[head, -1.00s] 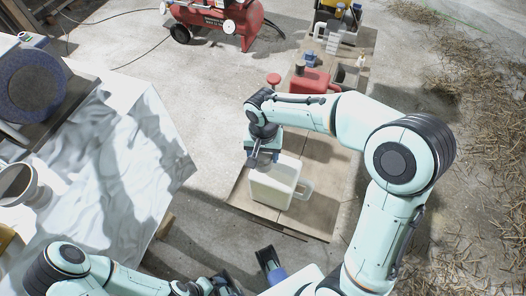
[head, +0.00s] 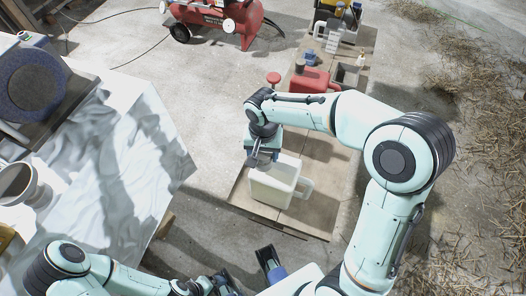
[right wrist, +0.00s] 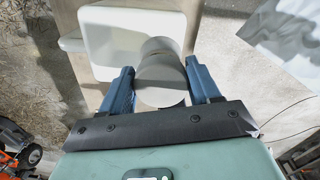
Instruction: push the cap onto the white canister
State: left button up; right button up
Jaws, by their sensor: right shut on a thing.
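The white canister (head: 273,185), with a handle on its right side, stands on a brown board in the middle of the head view. Part of it shows at the top of the right wrist view (right wrist: 97,30). My right gripper (head: 262,162) is over the canister's top left end. In the right wrist view its two blue fingers are shut on the round grey cap (right wrist: 160,85), lined up with the canister's top. I cannot tell whether the cap is seated on it. My left gripper (head: 250,270) is at the bottom edge, its fingers apart and empty.
The brown board (head: 318,205) continues up the view, with a red can (head: 311,80) and several other containers. A white-covered table (head: 115,170) stands at left and a red compressor (head: 215,14) behind. Straw lies on the floor at right.

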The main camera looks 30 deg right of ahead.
jog(key=shift+f+b, duration=0.3)
jog(key=shift+f, duration=0.15)
jog(key=o, duration=1.1)
jog(key=shift+o, duration=0.2)
jog(key=shift+r, duration=0.2)
jog(key=shift+r+p, duration=2.35)
jog(key=shift+r, duration=0.55)
